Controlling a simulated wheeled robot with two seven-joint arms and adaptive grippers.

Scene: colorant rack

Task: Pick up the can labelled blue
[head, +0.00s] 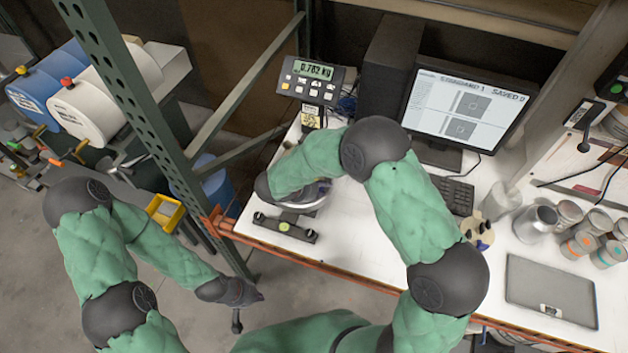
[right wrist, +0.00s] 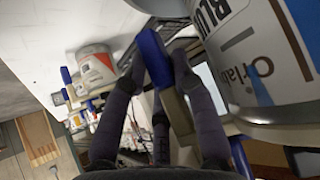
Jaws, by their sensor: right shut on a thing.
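In the right wrist view a large grey can labelled BLUE (right wrist: 250,65) fills the upper right, tilted in the picture. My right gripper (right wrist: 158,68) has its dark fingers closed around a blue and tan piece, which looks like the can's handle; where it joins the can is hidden. In the head view my right forearm reaches over the scale (head: 305,197) and hides the right fingers and most of what they hold. My left gripper (head: 240,293) hangs low in front of the bench, away from the cans; its jaw opening is not clear.
A scale display (head: 312,76) reads about 0.782 kg. A monitor (head: 467,105) and keyboard (head: 455,193) stand behind my right arm. Several cans (head: 570,215) and a tablet (head: 550,287) are on the right of the bench. A green rack post (head: 125,90) rises at left.

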